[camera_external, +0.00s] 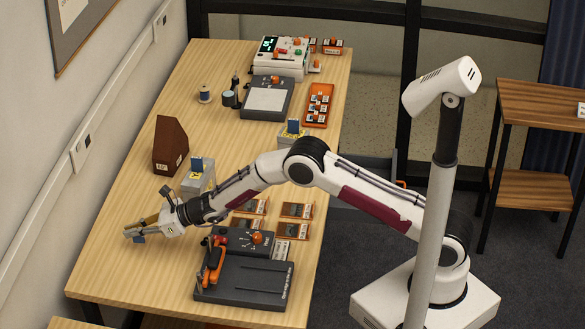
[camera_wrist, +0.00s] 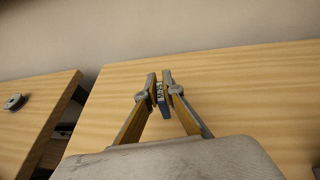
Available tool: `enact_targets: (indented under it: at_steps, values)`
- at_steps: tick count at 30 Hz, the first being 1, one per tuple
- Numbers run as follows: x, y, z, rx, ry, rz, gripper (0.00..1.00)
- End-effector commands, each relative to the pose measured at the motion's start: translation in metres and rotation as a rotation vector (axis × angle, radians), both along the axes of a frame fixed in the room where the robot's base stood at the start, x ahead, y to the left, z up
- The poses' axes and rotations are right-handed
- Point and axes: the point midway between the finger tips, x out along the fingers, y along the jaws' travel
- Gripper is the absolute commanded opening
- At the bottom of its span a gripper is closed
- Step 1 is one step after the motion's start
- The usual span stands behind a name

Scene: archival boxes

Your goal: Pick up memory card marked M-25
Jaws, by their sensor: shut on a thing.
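My gripper (camera_external: 131,234) is over the near left part of the wooden table, beyond the left side of the dark press-like device. In the wrist view my gripper (camera_wrist: 160,86) is shut on a small dark blue memory card (camera_wrist: 161,97) with a pale label, held between the two fingertips. The label has dark characters turned sideways, too small to read for certain. The card also shows as a small dark blue piece (camera_external: 139,239) below the fingers in the external view. The gap between card and table is hard to judge.
A grey box with a blue card (camera_external: 197,179) stands behind my wrist, and a brown file holder (camera_external: 170,147) is farther back. A dark device with an orange lever (camera_external: 245,281) and several small wooden trays (camera_external: 297,210) lie right of my gripper. The table's near left corner is bare.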

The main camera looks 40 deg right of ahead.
Motion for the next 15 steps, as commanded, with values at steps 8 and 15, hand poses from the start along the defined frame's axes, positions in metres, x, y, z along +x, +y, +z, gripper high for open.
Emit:
enact_targets:
  at_steps: [8,15]
  values:
    - [0.000,0.000,0.042,0.002,-0.003,0.000,0.00]
    - [0.000,0.000,0.063,0.001,-0.002,0.000,0.00]
